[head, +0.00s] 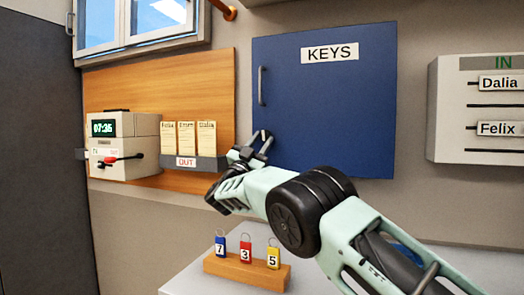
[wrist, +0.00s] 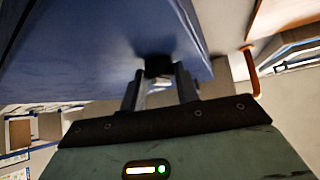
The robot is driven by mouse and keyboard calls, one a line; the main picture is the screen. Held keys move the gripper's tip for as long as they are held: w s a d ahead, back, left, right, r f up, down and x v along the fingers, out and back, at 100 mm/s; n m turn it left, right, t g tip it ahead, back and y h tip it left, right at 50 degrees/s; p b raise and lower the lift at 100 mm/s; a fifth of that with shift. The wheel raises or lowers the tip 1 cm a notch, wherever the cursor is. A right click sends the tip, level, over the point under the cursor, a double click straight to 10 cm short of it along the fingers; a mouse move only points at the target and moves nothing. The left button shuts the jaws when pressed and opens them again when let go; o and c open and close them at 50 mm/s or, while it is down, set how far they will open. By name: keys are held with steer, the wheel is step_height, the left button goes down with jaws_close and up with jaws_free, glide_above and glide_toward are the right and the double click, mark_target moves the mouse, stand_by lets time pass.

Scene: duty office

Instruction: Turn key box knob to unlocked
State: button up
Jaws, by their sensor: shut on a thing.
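The blue key box (head: 325,110) hangs on the wall, its door closed, with a KEYS label (head: 330,54) and a grey handle (head: 262,86) at its left edge. My gripper (head: 261,141) is at the box's lower left corner. In the wrist view the box (wrist: 105,55) fills the upper left. A small dark knob (wrist: 158,66) on it sits between my fingertips, and my gripper (wrist: 159,76) is shut on it. In the head view my fingers hide the knob. I cannot tell which way it is turned.
A wooden block (head: 245,269) with several numbered key tags stands on the grey counter (head: 190,284) below my arm. A time clock (head: 123,145) and an OUT card rack (head: 190,162) are at left. An IN board (head: 475,110) is at right.

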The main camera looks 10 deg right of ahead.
steer(key=shift+m+g+h, duration=0.4)
steer(key=shift+m+g, duration=0.7)
steer(key=shift+m, duration=0.1)
steer(key=shift+w+m, duration=0.1)
steer(key=shift+m, duration=0.2)
steer(key=o, duration=1)
steer(key=b+v, duration=0.2)
steer(key=v, duration=1)
steer(key=shift+a, duration=0.15)
steer(key=shift+r, duration=0.1)
steer(key=shift+w, duration=0.15)
